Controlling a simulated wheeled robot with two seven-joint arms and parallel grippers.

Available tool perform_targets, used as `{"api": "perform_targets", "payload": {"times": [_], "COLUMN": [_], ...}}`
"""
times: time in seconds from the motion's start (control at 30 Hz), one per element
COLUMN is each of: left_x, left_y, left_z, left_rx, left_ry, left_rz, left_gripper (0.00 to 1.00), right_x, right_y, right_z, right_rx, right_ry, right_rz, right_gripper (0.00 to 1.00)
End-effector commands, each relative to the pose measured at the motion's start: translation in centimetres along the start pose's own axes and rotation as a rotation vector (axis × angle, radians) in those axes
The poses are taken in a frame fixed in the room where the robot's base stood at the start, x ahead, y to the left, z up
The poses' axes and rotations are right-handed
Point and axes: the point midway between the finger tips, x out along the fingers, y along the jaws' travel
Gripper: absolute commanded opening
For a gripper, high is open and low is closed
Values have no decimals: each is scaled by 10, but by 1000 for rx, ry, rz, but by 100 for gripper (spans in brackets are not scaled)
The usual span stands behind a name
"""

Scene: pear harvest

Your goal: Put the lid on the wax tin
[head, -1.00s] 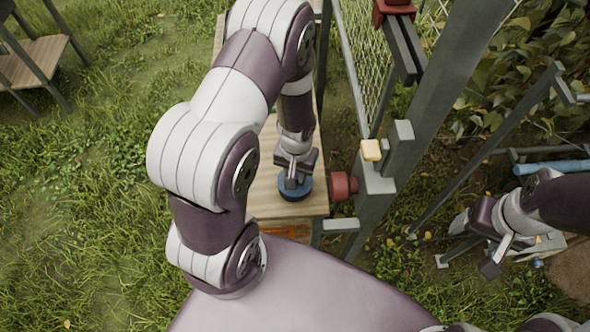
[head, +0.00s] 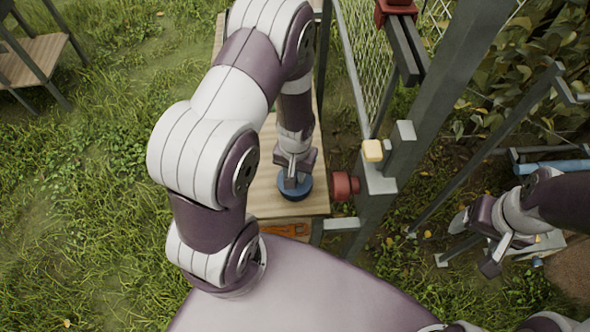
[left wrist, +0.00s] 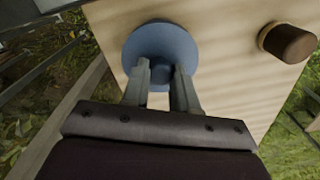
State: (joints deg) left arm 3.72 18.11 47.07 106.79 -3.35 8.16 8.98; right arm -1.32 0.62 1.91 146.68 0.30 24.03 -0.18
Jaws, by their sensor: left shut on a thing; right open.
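A round blue lid (head: 303,193) with a knob on top is at the near end of the wooden table. It also shows in the left wrist view (left wrist: 142,46). My left gripper (head: 293,181) points down over it, its two fingers shut on the knob; they also show in the left wrist view (left wrist: 161,76). The lid covers what is under it, so I cannot tell whether the wax tin is beneath it. My right gripper (head: 488,243) is open and empty, off to the right over the grass.
The wooden table (head: 265,200) has bare wood around the lid. A short brown cylinder (left wrist: 290,43) stands on it in the left wrist view. A grey post (head: 400,160) with a red knob (head: 343,186) stands close to the table's right edge. An orange thing (head: 287,230) lies below the tabletop.

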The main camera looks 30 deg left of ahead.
Motion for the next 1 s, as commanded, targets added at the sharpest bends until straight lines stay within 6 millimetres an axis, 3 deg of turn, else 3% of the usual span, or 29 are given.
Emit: {"api": "perform_targets", "payload": {"times": [1.0], "left_x": [10], "left_y": [0], "left_z": [0], "left_rx": [0], "left_ry": [1], "left_rz": [0], "left_gripper": [0], "right_x": [6], "right_y": [0], "right_z": [1], "right_rx": [0], "right_ry": [0], "right_rz": [0], "right_gripper": [73]}}
